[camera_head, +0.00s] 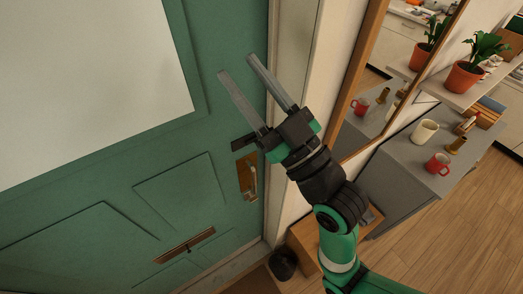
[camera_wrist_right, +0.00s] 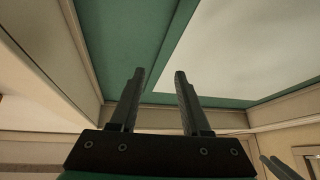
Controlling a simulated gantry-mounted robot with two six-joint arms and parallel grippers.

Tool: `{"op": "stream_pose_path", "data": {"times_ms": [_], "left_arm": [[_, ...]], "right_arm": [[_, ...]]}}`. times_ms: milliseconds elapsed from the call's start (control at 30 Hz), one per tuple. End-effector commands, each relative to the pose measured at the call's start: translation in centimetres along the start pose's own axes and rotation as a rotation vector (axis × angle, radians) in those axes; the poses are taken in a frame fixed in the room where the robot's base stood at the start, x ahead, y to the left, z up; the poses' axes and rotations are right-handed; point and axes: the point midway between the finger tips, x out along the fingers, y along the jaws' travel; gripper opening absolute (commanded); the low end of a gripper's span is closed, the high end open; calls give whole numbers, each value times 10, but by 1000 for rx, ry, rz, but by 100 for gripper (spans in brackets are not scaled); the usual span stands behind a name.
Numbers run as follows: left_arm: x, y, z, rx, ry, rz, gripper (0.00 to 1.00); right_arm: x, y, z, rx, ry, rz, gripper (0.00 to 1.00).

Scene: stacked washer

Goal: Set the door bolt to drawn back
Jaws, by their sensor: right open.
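The green door (camera_head: 106,165) fills the left of the head view. A short dark fitting (camera_head: 243,142) on its right edge, above the brass handle (camera_head: 249,178), may be the bolt; my right gripper partly covers it, so its position cannot be told. My right gripper (camera_head: 236,65) is open and empty, with its two long fingers pointing up and left in front of the door's edge. The right wrist view shows the open fingers (camera_wrist_right: 157,73) with nothing between them and the door (camera_wrist_right: 120,40) behind. My left gripper is not in the head view.
A brass letter slot (camera_head: 185,245) is low on the door. To the right are a wood-framed mirror (camera_head: 385,65) and a grey counter (camera_head: 420,160) with a red mug (camera_head: 438,163) and a cream cup (camera_head: 424,131).

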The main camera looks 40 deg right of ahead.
Motion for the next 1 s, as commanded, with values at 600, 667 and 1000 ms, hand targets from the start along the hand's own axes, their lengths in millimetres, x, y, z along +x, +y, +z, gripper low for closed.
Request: {"op": "stream_pose_path", "data": {"times_ms": [600,667,1000], "left_arm": [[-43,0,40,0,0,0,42],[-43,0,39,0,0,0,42],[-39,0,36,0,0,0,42]], "right_arm": [[-185,23,262,-25,-557,73,47],[-179,23,265,-24,-556,72,47],[-118,28,303,-24,-556,72,47]]}}
